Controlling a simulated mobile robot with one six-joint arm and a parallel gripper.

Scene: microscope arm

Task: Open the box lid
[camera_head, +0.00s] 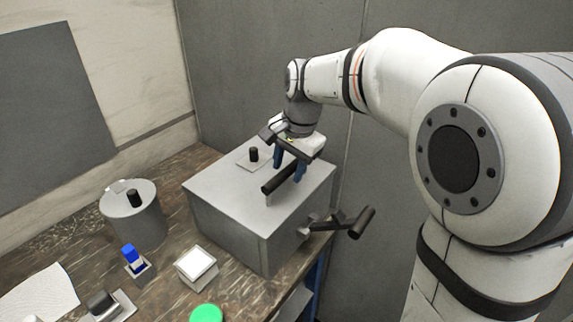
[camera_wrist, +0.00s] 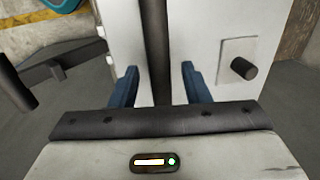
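The grey box (camera_head: 225,212) stands on the table in the head view, with its flat lid (camera_head: 230,185) lying level on top. A black bar handle (camera_head: 281,179) sits on the lid near its right side; it also shows as a dark upright bar in the wrist view (camera_wrist: 156,50). My gripper (camera_head: 290,166) is over the lid with its blue fingers pointing down by the bar. In the wrist view my gripper (camera_wrist: 160,78) has its fingers apart, one on each side of the bar, with light gaps between. Whether the bar lies at fingertip depth is unclear.
A black knob (camera_head: 254,154) on a pale plate is on the lid's far part. A dark crank handle (camera_head: 361,222) juts from the box's right side. A grey cylinder (camera_head: 131,215), a blue-topped item (camera_head: 130,255), a white block (camera_head: 196,265) and a green disc (camera_head: 206,313) stand to the left and front.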

